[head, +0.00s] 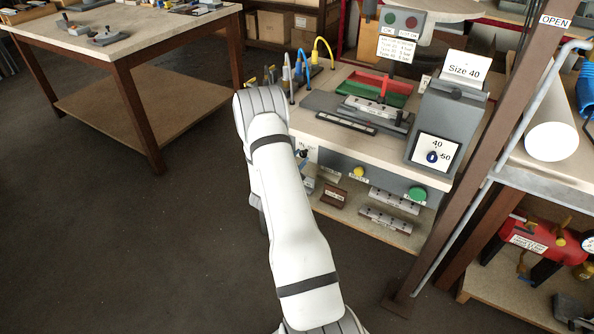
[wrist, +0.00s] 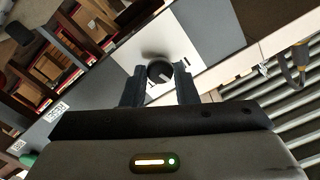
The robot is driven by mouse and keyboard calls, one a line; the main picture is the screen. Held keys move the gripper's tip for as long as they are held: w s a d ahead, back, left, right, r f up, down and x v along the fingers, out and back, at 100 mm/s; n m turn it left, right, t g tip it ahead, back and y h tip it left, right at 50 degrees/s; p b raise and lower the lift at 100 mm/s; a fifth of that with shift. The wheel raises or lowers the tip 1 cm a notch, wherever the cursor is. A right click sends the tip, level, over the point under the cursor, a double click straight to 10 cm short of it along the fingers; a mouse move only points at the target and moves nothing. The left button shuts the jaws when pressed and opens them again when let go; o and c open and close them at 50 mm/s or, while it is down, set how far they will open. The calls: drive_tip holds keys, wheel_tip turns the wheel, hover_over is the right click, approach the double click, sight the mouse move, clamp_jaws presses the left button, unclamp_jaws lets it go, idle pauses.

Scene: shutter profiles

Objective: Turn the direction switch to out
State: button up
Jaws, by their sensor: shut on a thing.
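The direction switch is a round dark knob (wrist: 160,72) with a light pointer line, on a white plate (wrist: 188,42) on a grey panel in the wrist view. My gripper (wrist: 160,84) has one finger on each side of the knob and is shut on it. The plate's lettering is mostly hidden by the knob and fingers, so I cannot read which setting the pointer is at. In the head view my arm reaches to the left end of the bench front, where a piece of white plate (head: 312,153) shows; my gripper is largely hidden there.
The workbench (head: 350,140) has a yellow button (head: 359,172) and a green button (head: 417,193) on its front. A grey box with a 40/50 dial (head: 432,157) stands on its right. A brown post (head: 490,150) rises at right. Open floor (head: 120,240) lies left.

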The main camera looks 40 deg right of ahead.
drive_tip(key=m+b, duration=0.1)
drive_tip(key=b, duration=0.1)
drive_tip(key=m+b, duration=0.1)
drive_tip(key=b, duration=0.1)
drive_tip(key=m+b, duration=0.2)
drive_tip(key=shift+s+d+f, duration=0.1)
drive_tip(key=shift+d+f, duration=0.15)
drive_tip(key=shift+f, duration=0.1)
drive_tip(key=m+b, duration=0.3)
drive_tip(key=b, duration=0.4)
drive_tip(key=shift+m, duration=0.3)
drive_tip(key=m+b, duration=0.2)
drive_tip(key=b, duration=0.3)
drive_tip(key=shift+r+m+b, duration=0.15)
drive_tip(key=shift+m+b, duration=0.2)
drive_tip(key=shift+m, duration=0.05)
drive_tip(key=shift+r+m+b, duration=0.2)
drive_tip(key=shift+m+b, duration=0.6)
drive_tip(key=shift+b, duration=0.4)
drive_tip(key=shift+r, duration=0.1)
drive_tip(key=shift+a, duration=0.1)
drive_tip(key=o, duration=1)
